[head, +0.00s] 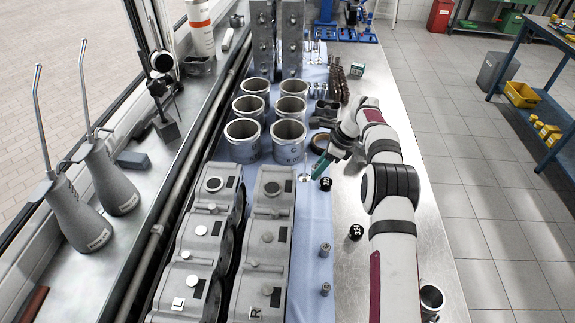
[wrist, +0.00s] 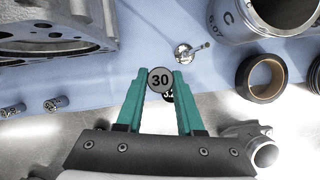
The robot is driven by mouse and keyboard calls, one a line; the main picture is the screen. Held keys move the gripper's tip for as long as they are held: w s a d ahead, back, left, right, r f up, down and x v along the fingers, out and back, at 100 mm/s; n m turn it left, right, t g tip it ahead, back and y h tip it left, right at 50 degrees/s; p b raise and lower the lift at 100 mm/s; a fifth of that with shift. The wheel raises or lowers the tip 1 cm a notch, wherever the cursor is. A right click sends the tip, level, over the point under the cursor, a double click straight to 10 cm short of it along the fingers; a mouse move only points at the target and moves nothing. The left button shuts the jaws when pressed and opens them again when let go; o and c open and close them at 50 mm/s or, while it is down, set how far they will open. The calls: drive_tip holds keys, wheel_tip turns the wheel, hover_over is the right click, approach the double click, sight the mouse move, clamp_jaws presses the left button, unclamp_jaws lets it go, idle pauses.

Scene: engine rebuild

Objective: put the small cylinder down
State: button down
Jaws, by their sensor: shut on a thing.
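The small cylinder (wrist: 160,79) shows in the wrist view as a round grey end marked "30" with a dark rim. My gripper (wrist: 158,82) is shut on it, one teal fingertip on each side. In the head view my gripper (head: 319,166) is over the right part of the blue mat, and I cannot make out the held cylinder there. A black cap with white digits (head: 326,184) is just below the fingers in the head view. A black piece (wrist: 168,96) also shows partly behind the held cylinder in the wrist view.
Another black cap (head: 356,232) stands on the bare metal bench. A dark ring (wrist: 262,78) and large liners (head: 288,140) are close by. Engine heads (head: 262,240) line the left. Two small bolts (head: 325,249) (head: 325,289) stand on the mat's front part.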

drive_tip(key=s+d+r, duration=0.4)
drive_tip(key=s+d, duration=0.8)
drive_tip(key=d, duration=0.2)
drive_tip(key=w+a+f, duration=0.1)
drive_tip(key=a+f, duration=0.1)
drive_tip(key=a, duration=0.1)
drive_tip(key=w+a+f, duration=0.1)
drive_tip(key=a+f, duration=0.1)
drive_tip(key=a, duration=0.1)
drive_tip(key=w+a+f, duration=0.1)
drive_tip(key=a+f, duration=0.1)
drive_tip(key=a, duration=0.2)
drive_tip(key=shift+w+f, duration=0.15)
drive_tip(key=shift+w, duration=0.25)
drive_tip(key=shift+w+a+f, duration=0.1)
drive_tip(key=shift+a+f, duration=0.05)
drive_tip(key=shift+f, duration=0.95)
drive_tip(key=shift+w+a+f, duration=0.1)
drive_tip(key=shift+a+f, duration=0.05)
drive_tip(key=shift+f, duration=0.95)
drive_tip(key=shift+s+f, duration=0.1)
drive_tip(key=c, duration=0.5)
unclamp_jaws()
drive_tip(key=shift+c, duration=0.2)
